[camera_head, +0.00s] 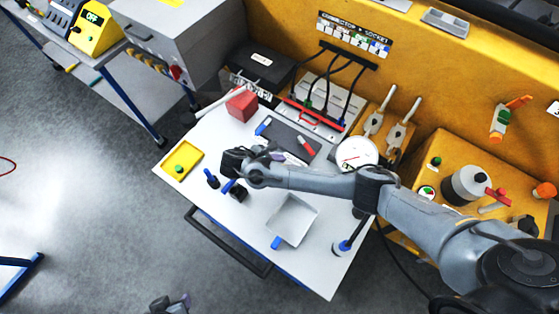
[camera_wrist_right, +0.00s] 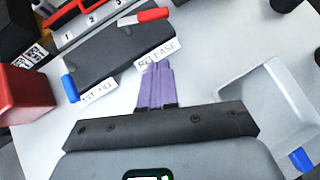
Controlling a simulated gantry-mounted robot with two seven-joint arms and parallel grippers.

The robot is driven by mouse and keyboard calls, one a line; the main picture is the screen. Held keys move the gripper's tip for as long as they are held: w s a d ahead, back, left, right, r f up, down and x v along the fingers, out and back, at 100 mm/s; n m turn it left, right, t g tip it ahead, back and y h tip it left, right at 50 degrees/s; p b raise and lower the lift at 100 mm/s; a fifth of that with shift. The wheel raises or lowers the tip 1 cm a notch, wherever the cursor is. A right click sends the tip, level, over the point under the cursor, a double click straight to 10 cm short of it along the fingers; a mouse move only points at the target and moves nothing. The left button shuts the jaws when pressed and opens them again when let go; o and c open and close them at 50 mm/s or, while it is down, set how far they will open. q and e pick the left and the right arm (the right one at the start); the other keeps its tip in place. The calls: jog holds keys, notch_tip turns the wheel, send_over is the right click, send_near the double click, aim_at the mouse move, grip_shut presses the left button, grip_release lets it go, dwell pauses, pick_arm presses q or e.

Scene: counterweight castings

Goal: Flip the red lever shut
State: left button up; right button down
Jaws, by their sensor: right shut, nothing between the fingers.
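The red lever (camera_head: 306,146) lies on a dark plate (camera_head: 284,138) on the white table. In the right wrist view the red lever (camera_wrist_right: 145,17) sticks out along the plate's far right edge, beside a "RELEASE" label (camera_wrist_right: 158,52). A blue lever (camera_wrist_right: 69,87) is at the plate's left end. My right gripper (camera_head: 277,156) is shut and empty, its purple fingertips (camera_wrist_right: 157,68) pointing at the label, short of the red lever. My left gripper (camera_head: 178,302) shows only partly at the bottom edge, away from the table; its opening is unclear.
A red block (camera_head: 241,106) stands left of the plate. A grey tray (camera_head: 311,213) and a round gauge (camera_head: 357,153) are to the right. A yellow tray (camera_head: 196,157) is at the left. Black cables (camera_head: 327,89) hang behind the plate.

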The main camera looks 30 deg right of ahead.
aim_at(306, 145)
jog(key=x, duration=0.8)
jog(key=shift+b, duration=0.35)
jog(key=d, duration=0.3)
jog(key=shift+p, duration=0.35)
pick_arm(q)
jog(key=shift+d+f, duration=0.1)
jog(key=shift+f, duration=0.3)
pick_arm(e)
jog(key=shift+d+f, duration=0.1)
jog(key=shift+d, duration=0.45)
